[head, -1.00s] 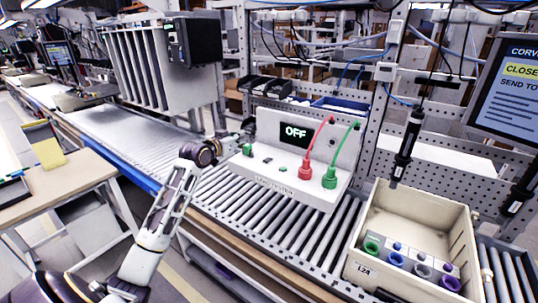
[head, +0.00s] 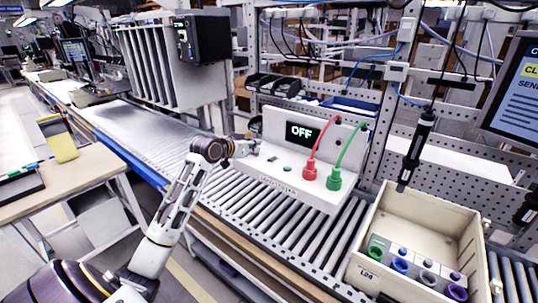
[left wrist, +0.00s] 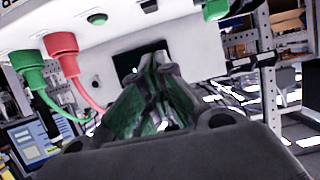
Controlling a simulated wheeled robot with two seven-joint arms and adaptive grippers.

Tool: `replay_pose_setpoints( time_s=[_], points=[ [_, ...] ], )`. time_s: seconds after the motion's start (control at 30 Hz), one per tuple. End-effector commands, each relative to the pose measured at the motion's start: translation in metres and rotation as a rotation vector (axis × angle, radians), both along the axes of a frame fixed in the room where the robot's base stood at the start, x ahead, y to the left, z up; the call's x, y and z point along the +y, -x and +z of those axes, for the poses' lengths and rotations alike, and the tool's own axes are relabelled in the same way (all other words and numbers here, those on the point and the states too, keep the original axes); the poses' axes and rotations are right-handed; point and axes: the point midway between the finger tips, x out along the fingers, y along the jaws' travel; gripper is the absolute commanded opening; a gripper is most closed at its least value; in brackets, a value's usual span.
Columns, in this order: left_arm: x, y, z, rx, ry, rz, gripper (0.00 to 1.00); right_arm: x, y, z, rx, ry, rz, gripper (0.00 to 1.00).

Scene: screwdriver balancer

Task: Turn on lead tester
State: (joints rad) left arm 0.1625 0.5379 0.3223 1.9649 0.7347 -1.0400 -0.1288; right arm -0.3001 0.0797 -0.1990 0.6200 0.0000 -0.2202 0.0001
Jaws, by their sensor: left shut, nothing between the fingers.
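The lead tester (head: 300,190) is a white box on the roller conveyor, and its screen (head: 301,132) reads OFF. A red plug (head: 310,171) and a green plug (head: 334,180) with leads stand on its right part. A small dark green button (head: 287,168) is on its top. In the left wrist view, a large green button (left wrist: 215,9) sits at the tester's end away from the plugs; my gripper appears to hide it in the head view. My left gripper (head: 252,148) is shut and empty at the tester's left end; contact is unclear. My right gripper is out of view.
A beige bin (head: 392,222) with colored round parts stands right of the tester. A black screwdriver (head: 414,150) hangs above it. Black trays (head: 272,85) are behind the tester. Rollers in front of the tester are clear.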

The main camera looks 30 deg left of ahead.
Motion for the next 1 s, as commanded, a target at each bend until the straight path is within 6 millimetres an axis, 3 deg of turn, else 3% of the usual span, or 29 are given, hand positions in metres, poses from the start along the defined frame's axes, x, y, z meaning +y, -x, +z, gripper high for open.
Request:
replay_pose_setpoints(
  time_s=[0.57, 1.0],
  points=[
    [0.000, -0.004, -0.001, -0.001, -0.005, -0.001, 0.00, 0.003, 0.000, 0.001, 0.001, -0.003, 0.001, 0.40],
    [-0.003, -0.037, -0.012, -0.001, -0.004, -0.001, 0.00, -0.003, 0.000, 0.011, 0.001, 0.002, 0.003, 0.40]
  ],
)
